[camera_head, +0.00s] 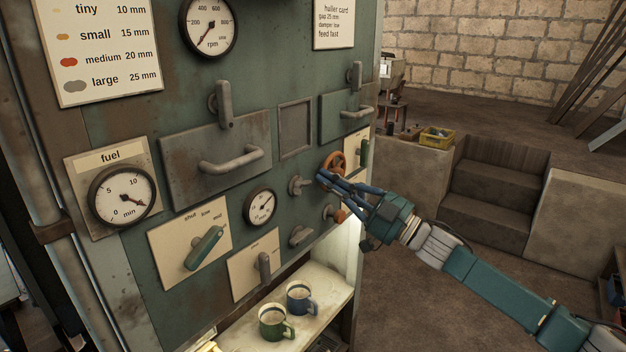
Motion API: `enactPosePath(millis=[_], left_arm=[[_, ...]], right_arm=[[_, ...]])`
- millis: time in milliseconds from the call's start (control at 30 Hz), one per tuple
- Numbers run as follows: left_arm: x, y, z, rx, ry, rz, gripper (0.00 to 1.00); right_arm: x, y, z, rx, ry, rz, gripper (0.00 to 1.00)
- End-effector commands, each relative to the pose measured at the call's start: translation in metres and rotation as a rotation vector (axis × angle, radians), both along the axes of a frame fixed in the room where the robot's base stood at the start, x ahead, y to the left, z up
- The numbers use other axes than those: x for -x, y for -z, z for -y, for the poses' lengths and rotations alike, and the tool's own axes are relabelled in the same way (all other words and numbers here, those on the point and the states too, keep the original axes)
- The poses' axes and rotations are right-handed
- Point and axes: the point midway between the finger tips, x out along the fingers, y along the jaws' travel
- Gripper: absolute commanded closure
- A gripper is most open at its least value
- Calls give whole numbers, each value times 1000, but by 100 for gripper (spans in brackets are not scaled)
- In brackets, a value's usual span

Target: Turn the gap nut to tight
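No label naming the gap nut is readable, so I cannot tell which fitting it is. An orange wheel-like part (334,161) shows on the right of the green machine panel, above and below my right gripper's fingers. My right gripper (326,178) is in front of this part, fingers pointing left at the panel. Its fingers look close together, but whether they grip anything is hidden. Grey knobs (299,186) and (301,236) are just left of the gripper. A small dial gauge (261,206) is left of them. My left gripper is out of view.
A drawer-like plate with a handle (232,160) and a teal lever (204,247) stick out from the panel. A green mug (273,322) and a blue mug (299,297) stand on the shelf below. A yellow crate (436,137) sits behind. Open floor is at right.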

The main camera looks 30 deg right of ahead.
Motion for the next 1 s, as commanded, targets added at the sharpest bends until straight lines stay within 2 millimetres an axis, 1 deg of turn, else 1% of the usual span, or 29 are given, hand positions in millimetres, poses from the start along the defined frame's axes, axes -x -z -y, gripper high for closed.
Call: enactPosePath(millis=[33, 300, 400, 600, 733, 1000], left_arm=[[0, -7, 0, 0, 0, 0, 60], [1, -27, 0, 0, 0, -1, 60], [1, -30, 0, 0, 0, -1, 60], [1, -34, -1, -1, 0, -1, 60], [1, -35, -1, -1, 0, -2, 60], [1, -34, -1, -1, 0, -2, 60]], right_arm=[[-7, -9, -3, -3, 0, 5, 100], [-45, -23, -23, -3, 0, 3, 100], [-46, 0, -18, -4, 1, -5, 100], [-47, 18, -13, -3, 0, -2, 100], [-47, 22, -13, 0, 0, 0, 100], [-47, 23, -13, -3, 0, -1, 100]])
